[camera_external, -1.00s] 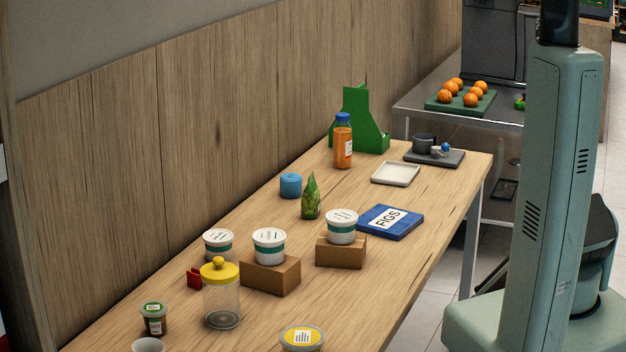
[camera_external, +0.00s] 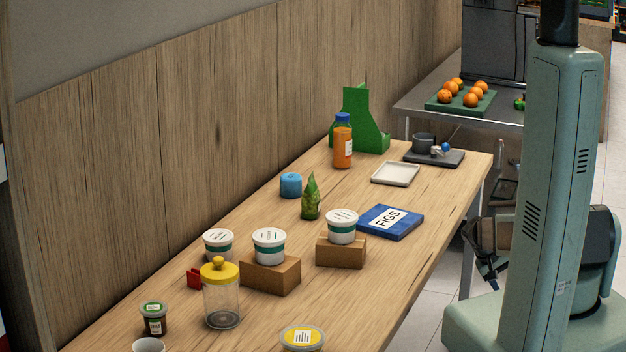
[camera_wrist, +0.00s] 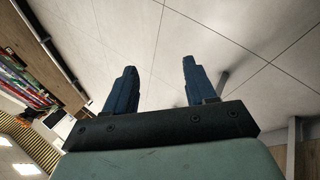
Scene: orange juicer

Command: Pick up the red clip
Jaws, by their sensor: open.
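The red clip (camera_external: 193,279) is a small red piece on the wooden table (camera_external: 400,275), towards the front left. It stands beside the yellow-lidded glass jar (camera_external: 222,304), which is just to its right, and in front of a white tub (camera_external: 218,243). My gripper (camera_external: 494,283) is off the table's right side, low and far from the clip. In the wrist view my gripper (camera_wrist: 158,82) has its two blue fingers spread apart with nothing between them. The clip is not in the wrist view.
Two white tubs stand on brown blocks (camera_external: 270,274) right of the jar. A brown jar (camera_external: 153,319) and a yellow-lidded tub (camera_external: 302,338) are near the front. A blue FIGS box (camera_external: 390,221) lies near the right edge. The table's right front is clear.

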